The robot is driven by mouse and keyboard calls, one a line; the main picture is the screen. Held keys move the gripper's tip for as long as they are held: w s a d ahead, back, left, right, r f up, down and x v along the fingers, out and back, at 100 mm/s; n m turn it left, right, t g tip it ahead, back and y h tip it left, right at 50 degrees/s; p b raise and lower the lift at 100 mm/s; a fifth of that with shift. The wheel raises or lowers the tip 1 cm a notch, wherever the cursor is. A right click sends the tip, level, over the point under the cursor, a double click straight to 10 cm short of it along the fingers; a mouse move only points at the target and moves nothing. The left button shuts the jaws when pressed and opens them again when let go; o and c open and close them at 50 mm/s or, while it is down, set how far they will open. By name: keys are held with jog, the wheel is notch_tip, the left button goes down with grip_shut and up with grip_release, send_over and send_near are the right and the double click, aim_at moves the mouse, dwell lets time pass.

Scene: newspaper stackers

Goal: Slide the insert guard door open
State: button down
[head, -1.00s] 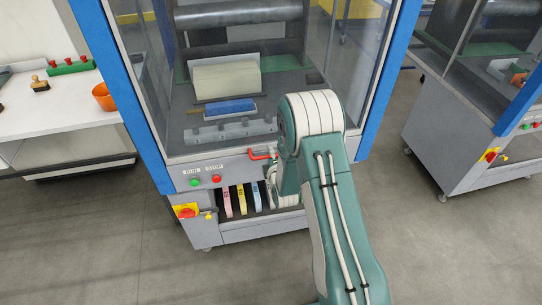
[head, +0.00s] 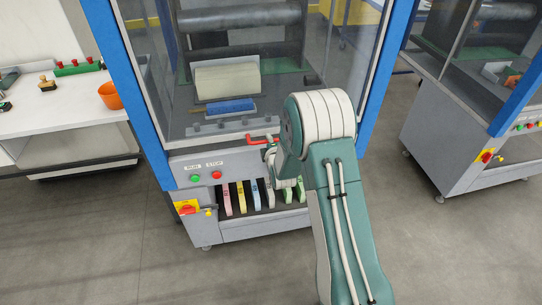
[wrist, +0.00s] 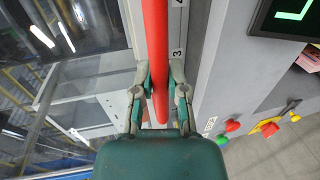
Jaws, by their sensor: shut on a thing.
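The insert guard door (head: 250,80) is a clear panel in a grey frame on the front of the blue-posted machine. A red handle (head: 262,140) sits at its lower edge, partly hidden by my arm. In the wrist view the red handle (wrist: 155,70) runs between the two fingers of my gripper (wrist: 157,88), which is shut on it. The fingers lie on either side of the bar. In the head view my arm hides most of the gripper. Rollers, a cream stack and a blue block show behind the panel.
Green (head: 196,179) and red (head: 216,175) buttons and a red-yellow switch (head: 187,208) are on the machine's front. Several coloured folders stand in a slot below. A table with an orange bowl (head: 110,95) is at left. A second machine (head: 470,110) stands at right.

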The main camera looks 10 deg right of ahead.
notch_tip(320, 180, up, 42)
jog(key=shift+r, duration=0.2)
jog(key=c, duration=0.6)
grip_release()
jog(key=shift+f, duration=0.1)
jog(key=shift+c, duration=0.2)
jog(key=v, duration=1.1)
jog(key=shift+s, duration=0.4)
